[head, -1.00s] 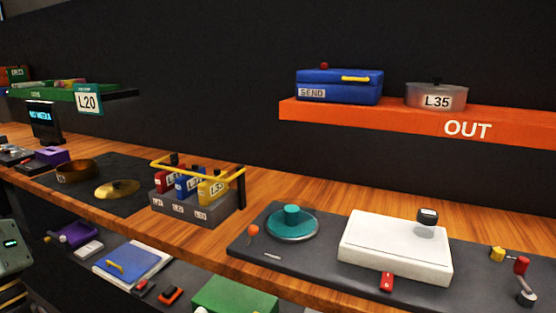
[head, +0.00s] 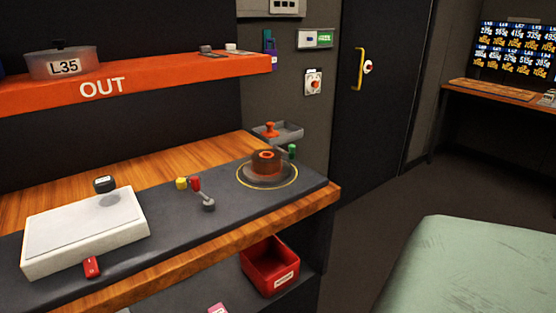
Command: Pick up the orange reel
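A round orange-brown piece with a dark centre (head: 266,160) sits on a round base inside a yellow ring, at the right end of the dark counter mat. It looks like the orange reel, but I cannot make out its exact shape. A smaller orange knobbed piece (head: 270,129) stands at a grey tray (head: 290,131) just behind it. My gripper is not in view.
A green knob (head: 292,150) is close beside the orange-brown piece. A small lever (head: 205,197) and a white slab (head: 85,229) are to the left. An orange OUT shelf (head: 180,74) hangs above. A red bin (head: 270,266) is below. A door (head: 378,90) stands behind.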

